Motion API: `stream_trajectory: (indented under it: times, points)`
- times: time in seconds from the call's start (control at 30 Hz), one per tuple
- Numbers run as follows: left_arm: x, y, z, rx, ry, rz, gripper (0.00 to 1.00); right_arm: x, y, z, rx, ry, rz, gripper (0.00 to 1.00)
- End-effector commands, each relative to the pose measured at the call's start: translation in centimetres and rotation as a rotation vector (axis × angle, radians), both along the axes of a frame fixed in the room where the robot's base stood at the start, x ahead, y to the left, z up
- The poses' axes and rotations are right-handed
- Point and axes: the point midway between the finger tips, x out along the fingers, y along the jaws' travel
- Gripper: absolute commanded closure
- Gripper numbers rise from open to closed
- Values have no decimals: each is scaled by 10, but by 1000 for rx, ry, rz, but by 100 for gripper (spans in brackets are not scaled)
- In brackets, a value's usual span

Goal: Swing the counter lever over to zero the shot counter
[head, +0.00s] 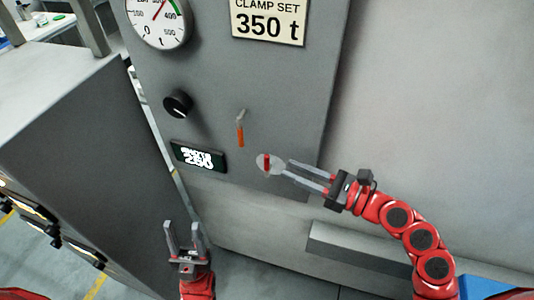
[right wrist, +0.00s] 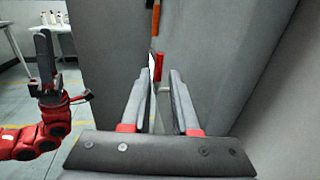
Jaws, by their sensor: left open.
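The shot counter (head: 198,157) is a dark green display on the grey machine panel, with white digits that look like 250. To its right, a small red lever (head: 267,162) stands nearly upright on a pale round plate. Above it hangs a lever with an orange handle (head: 240,135) and a grey bent top. I cannot tell from any label which is the counter lever. My right gripper (head: 287,170) is open, its fingertips just right of the red lever. In the right wrist view the red lever (right wrist: 160,77) shows between the fingertips. My left gripper (head: 182,228) is open and empty, low before the machine.
A black knob (head: 178,104) and a round gauge (head: 158,20) sit on the panel's left. A sign (head: 268,22) reads CLAMP SET 350 t. A grey cabinet (head: 80,150) stands at left. A grey ledge (head: 370,250) juts out below my right arm.

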Motion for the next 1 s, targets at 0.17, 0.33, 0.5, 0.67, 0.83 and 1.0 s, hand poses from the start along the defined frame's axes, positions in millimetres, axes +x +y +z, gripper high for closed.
stream_trajectory:
  times: [0.17, 0.33, 0.5, 0.67, 0.83, 1.0]
  points:
    - [0, 0, 13, 0, 0, 0, 50, 15, 32, 3, 0, 1, 8, 72]
    - [0, 0, 20, 0, 0, 0, 50, 27, 53, 2, -1, 0, 7, 72]
    - [0, 0, 23, 0, 0, 0, 50, 35, 63, 1, 0, 1, 2, 72]
    - [0, 0, 23, 0, 0, 0, 50, 37, 66, 0, 0, 1, 1, 72]
    - [0, 0, 23, 0, 0, 0, 50, 37, 66, 0, 0, 1, 1, 72]
    - [0, 0, 23, 0, 0, 0, 50, 37, 66, 0, 0, 0, 1, 98]
